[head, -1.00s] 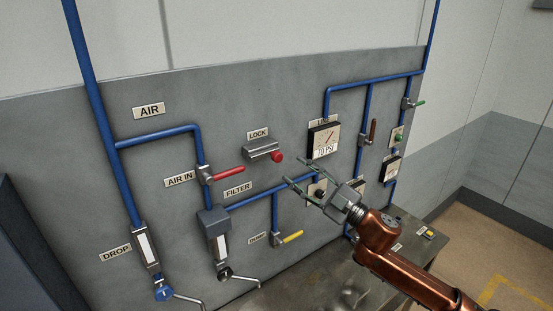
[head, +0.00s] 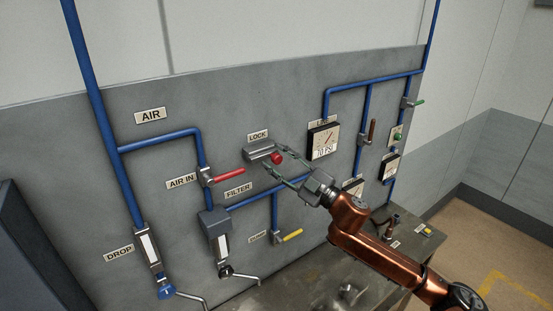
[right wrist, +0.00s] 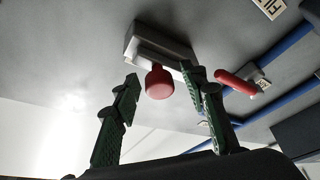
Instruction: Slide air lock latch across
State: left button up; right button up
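The lock latch is a grey metal housing (head: 260,151) under the LOCK label, with a red knob (head: 277,158) at its right end. In the right wrist view the housing (right wrist: 150,42) and the red knob (right wrist: 159,83) lie ahead, the knob between the fingers in the picture. My right gripper (head: 272,158) is open, one finger on each side of the knob. I cannot tell whether either finger touches it. My left gripper is not in view.
The red AIR IN lever (head: 229,171) is left of and below the latch. A pressure gauge (head: 323,142) is to its right. A yellow lever (head: 291,236) and a blue pipe (head: 245,203) lie below. A grey bench (head: 330,285) stands under the panel.

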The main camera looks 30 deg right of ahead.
jog(key=shift+c, duration=0.5)
jog(key=c, duration=1)
